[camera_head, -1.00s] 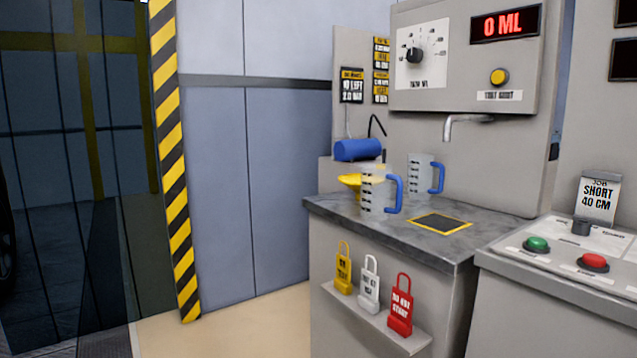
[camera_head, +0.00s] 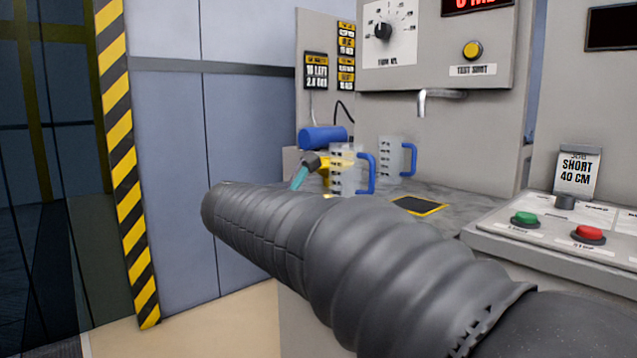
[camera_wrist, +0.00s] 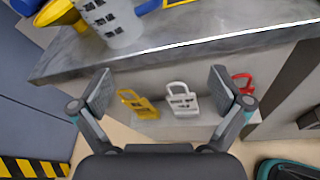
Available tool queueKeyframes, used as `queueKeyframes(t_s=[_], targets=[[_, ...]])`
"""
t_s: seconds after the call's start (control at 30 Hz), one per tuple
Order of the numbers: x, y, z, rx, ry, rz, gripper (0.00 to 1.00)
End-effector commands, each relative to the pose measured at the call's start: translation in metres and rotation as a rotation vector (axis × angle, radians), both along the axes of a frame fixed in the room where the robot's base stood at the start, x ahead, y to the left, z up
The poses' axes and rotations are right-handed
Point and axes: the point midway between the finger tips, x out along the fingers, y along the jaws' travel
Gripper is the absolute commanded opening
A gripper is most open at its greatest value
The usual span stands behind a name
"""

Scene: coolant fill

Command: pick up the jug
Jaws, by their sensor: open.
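Two clear jugs with blue handles stand upright on the grey counter (camera_head: 448,195). The front jug (camera_head: 343,172) has dark marks on its side, and the back jug (camera_head: 390,160) is behind it to the right. In the wrist view, the lower part of a marked jug (camera_wrist: 112,22) shows on the counter at the upper left, beyond my fingertips. My gripper (camera_wrist: 163,90) is open and empty, in front of the counter's front edge and apart from the jug. In the head view, my arm hides most of the gripper; a teal part shows left of the front jug.
A yellow funnel (camera_wrist: 58,13) is beside the jug, and a blue cylinder (camera_head: 322,138) lies behind. Yellow, white (camera_wrist: 182,99) and red padlock tags hang below the counter edge. A spout (camera_head: 422,103) overhangs a yellow-bordered black square (camera_head: 418,206). A button panel (camera_head: 545,225) is at right.

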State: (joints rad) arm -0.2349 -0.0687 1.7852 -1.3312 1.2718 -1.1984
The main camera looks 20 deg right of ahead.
Motion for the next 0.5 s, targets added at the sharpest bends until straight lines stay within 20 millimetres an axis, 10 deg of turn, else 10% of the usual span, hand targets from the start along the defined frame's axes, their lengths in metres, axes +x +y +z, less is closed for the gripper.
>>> queueKeyframes(t_s=[0.27,0.5], targets=[[0.052,0.022,0.043,-0.362,0.136,0.041,1.0],[0.068,-0.004,0.047,-0.39,0.148,0.037,1.0]])
